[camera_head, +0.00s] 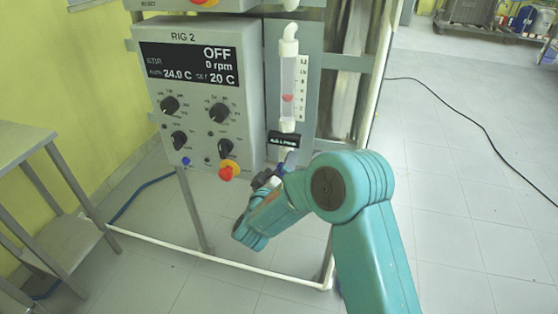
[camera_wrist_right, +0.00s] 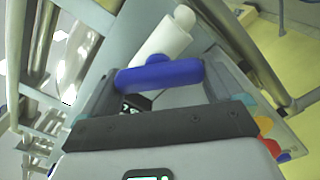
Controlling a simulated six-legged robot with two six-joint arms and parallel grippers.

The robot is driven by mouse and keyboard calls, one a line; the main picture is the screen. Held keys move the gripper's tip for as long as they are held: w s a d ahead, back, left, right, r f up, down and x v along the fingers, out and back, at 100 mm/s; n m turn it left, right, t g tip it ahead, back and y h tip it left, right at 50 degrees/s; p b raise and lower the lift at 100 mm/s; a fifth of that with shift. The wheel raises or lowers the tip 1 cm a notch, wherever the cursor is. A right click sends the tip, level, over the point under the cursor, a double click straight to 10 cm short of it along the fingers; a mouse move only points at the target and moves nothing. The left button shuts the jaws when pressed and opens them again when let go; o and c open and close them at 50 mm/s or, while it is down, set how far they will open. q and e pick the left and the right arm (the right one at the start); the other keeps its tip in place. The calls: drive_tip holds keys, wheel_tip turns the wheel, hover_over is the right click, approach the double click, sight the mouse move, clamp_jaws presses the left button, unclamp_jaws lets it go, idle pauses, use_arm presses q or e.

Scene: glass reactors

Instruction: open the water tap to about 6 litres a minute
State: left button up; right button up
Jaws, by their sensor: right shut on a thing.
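The water tap's blue handle (camera_wrist_right: 160,75) lies between the fingers of my right gripper (camera_wrist_right: 158,88) in the right wrist view. That gripper is shut on it. A white pipe fitting (camera_wrist_right: 160,42) joins behind the handle. In the head view my right gripper (camera_head: 270,180) is at the tap below the flow meter, and my wrist hides most of the tap. The flow meter (camera_head: 288,75) is a clear upright tube with a red float (camera_head: 287,97) somewhat below its middle. The scale (camera_head: 302,90) beside it is too small to read surely. My left gripper is not in view.
The RIG 2 control box (camera_head: 205,120) stands left of the flow meter; its display reads OFF, 0 rpm. Its red-and-yellow button (camera_head: 228,171) is close to my right gripper. A metal frame post (camera_head: 340,100) stands right of the meter. Floor at right is open, crossed by a black cable.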

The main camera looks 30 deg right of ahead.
drive_tip(key=shift+f+n+p, duration=0.15)
drive_tip(key=shift+n+p, duration=0.5)
drive_tip(key=shift+n, duration=0.45)
drive_tip(key=shift+f, duration=0.1)
drive_tip(key=o, duration=0.7)
drive_tip(key=shift+s+a, duration=0.25)
drive_tip(key=shift+a, duration=0.1)
drive_tip(key=v, duration=1.5)
drive_tip(key=shift+s+a, duration=0.2)
